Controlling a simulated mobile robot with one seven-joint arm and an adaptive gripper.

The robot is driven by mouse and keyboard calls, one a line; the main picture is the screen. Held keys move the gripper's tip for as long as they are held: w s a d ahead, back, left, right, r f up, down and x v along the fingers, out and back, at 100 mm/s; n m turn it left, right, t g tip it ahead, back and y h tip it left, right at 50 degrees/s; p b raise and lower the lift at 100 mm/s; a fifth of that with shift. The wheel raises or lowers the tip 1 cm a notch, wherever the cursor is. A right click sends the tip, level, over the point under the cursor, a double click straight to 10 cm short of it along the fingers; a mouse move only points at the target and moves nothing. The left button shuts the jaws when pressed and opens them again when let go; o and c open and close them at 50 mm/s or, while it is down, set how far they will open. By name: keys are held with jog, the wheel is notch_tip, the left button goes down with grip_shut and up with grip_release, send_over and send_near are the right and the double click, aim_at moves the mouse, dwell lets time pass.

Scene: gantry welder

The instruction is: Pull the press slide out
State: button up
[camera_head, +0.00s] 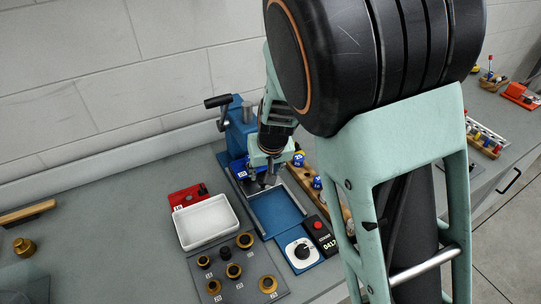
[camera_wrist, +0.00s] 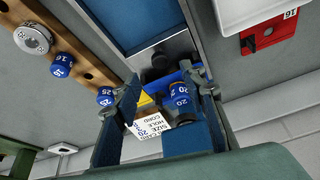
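The blue press (camera_head: 238,130) stands against the wall, with a black-handled lever on top. A flat blue bed (camera_head: 277,212) with grey side rails runs forward from its foot; the bed also shows at the top of the wrist view (camera_wrist: 145,18). I cannot tell where the slide ends and the fixed base begins. My gripper (camera_head: 266,182) points down at the back of the bed, by the press. In the wrist view my gripper (camera_wrist: 165,85) has its fingers apart. A blue part marked 20 (camera_wrist: 180,97) and a white label (camera_wrist: 150,122) show between or beyond them, with no clear contact.
A white tray (camera_head: 206,222) and a red block (camera_head: 187,196) stand left of the bed. A grey board with brass fittings (camera_head: 238,270) lies in front.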

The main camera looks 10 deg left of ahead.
jog(key=x, duration=0.6)
jog(key=shift+w+f, duration=0.15)
jog(key=shift+f, duration=0.2)
jog(key=shift+c, duration=0.6)
grip_shut()
